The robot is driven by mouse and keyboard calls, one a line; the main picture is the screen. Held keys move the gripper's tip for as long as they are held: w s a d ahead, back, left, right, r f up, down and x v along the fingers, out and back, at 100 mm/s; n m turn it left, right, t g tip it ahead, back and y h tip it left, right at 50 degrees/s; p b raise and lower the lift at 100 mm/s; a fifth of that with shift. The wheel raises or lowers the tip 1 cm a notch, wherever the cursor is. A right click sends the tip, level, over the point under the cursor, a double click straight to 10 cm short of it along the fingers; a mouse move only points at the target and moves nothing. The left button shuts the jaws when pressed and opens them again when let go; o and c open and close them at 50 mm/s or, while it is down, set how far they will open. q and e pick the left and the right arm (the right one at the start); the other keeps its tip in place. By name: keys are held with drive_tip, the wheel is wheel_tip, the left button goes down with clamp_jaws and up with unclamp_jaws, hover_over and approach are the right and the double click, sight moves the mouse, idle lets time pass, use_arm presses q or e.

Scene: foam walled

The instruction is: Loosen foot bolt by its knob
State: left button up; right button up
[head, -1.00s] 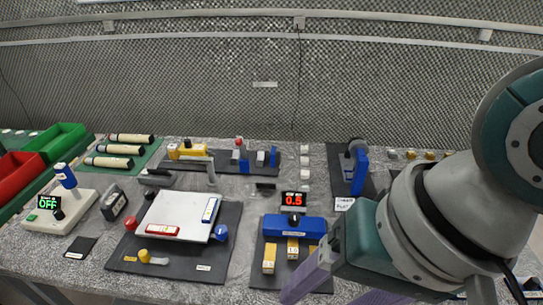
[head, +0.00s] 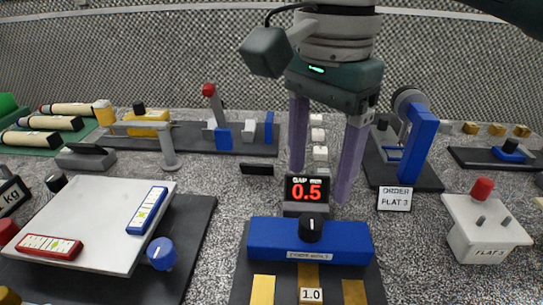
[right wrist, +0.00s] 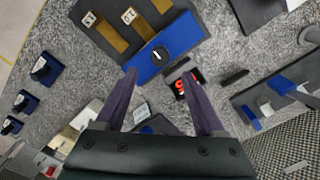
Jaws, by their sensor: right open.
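A white plate (head: 95,215) stands on a dark mat with coloured knobs around it. A blue knob (head: 162,253) is at its near right corner, a black knob (head: 56,182) at its far left, and a red knob (head: 8,230) at the left edge. Part of a yellow knob (head: 8,296) shows at the lower left. I cannot tell which is the foot bolt's. My right gripper (head: 320,186) is open and points down by the gap display (head: 307,189), right of the plate. It also shows open in the right wrist view (right wrist: 160,76). My left gripper is not in view.
A blue gauge block (head: 270,238) with a black knob is in front of the display. A blue upright stand (head: 418,145) and a white box with a red knob (head: 484,225) are to the right. Speckled table between plate mat and gauge is clear.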

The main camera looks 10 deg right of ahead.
sight(312, 220)
wheel_tip(312, 220, down, 8)
drive_tip(key=shift+s+r+b, duration=0.1)
drive_tip(key=shift+b, duration=0.5)
clamp_jaws()
